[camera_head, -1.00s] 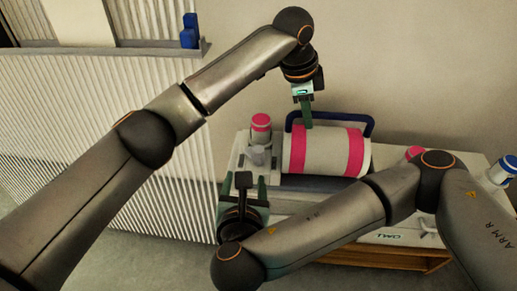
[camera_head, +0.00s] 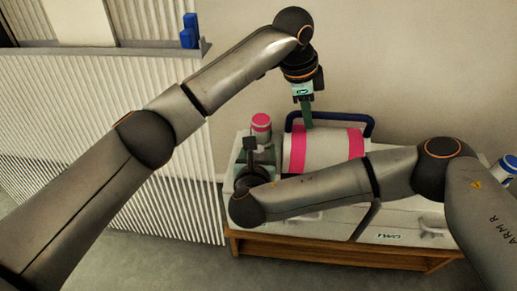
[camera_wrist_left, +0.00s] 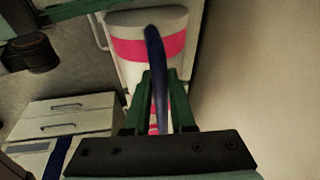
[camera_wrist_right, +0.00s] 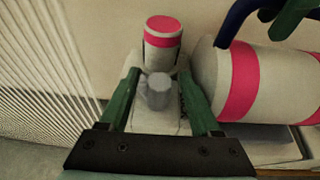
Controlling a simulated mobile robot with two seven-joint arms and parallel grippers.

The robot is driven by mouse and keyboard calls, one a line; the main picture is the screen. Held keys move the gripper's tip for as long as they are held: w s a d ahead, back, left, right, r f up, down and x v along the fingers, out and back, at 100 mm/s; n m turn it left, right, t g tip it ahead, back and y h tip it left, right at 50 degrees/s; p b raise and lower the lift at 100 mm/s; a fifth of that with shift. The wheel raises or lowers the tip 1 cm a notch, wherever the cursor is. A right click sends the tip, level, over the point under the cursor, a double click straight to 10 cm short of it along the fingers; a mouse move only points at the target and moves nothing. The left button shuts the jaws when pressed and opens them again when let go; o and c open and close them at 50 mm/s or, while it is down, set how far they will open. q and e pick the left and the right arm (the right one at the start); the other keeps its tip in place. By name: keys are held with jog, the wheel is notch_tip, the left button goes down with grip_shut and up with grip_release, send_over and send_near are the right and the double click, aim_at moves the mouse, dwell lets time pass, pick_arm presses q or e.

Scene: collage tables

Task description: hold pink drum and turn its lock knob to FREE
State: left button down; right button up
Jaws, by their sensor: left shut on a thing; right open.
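The pink drum (camera_head: 325,150) is a white cylinder with pink bands, lying on its side on the bench top. It also shows in the right wrist view (camera_wrist_right: 272,85). Its blue handle (camera_head: 340,116) arches over it. My left gripper (camera_head: 307,118) comes from above and is shut on the handle, seen between its fingers in the left wrist view (camera_wrist_left: 158,75). A grey lock knob (camera_wrist_right: 157,91) stands on a pale block left of the drum. My right gripper (camera_wrist_right: 158,98) is open, with a finger on either side of the knob; contact cannot be told. The knob is hidden in the head view.
A pink-topped white canister (camera_head: 261,124) stands just behind the knob. A blue-capped canister (camera_head: 508,166) is at the far right. The bench has drawers, one labelled TWO (camera_head: 388,237). A ribbed white panel (camera_head: 110,140) stands left of the bench.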

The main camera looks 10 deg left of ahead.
jog(key=shift+w, duration=0.1)
jog(key=shift+c, duration=0.2)
grip_shut()
dwell(0.4)
